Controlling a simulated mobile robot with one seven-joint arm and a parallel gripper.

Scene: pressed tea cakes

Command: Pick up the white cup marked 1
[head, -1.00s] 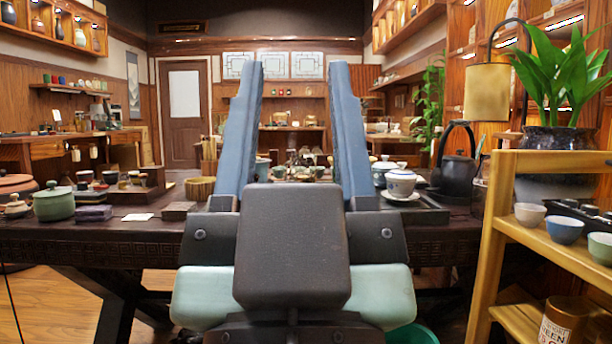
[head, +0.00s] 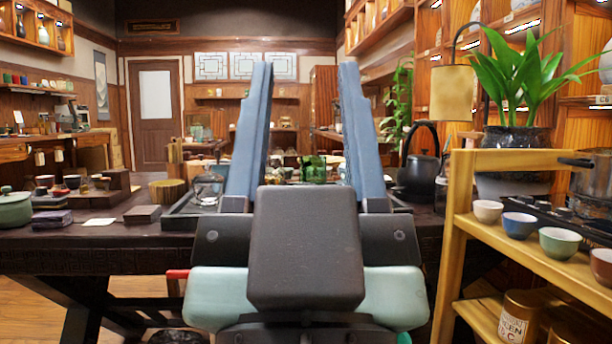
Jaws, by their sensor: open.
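A small white cup (head: 488,211) stands at the left end of the top shelf of the wooden rack on the right. I cannot make out a mark on it. Beside it to the right are a blue cup (head: 519,225), a green cup (head: 558,242) and a brown cup (head: 601,266), partly cut off by the frame edge. My gripper (head: 305,72) is open and empty, pointing forward over the dark table, to the left of the rack and apart from the cups. Its fingers hide part of the table.
The dark table (head: 90,240) spans the left and middle, with a green lidded pot (head: 12,210), a glass pot (head: 207,188) and a black kettle (head: 420,172). The wooden rack (head: 455,220) stands close on the right, with a potted plant (head: 525,85) behind it.

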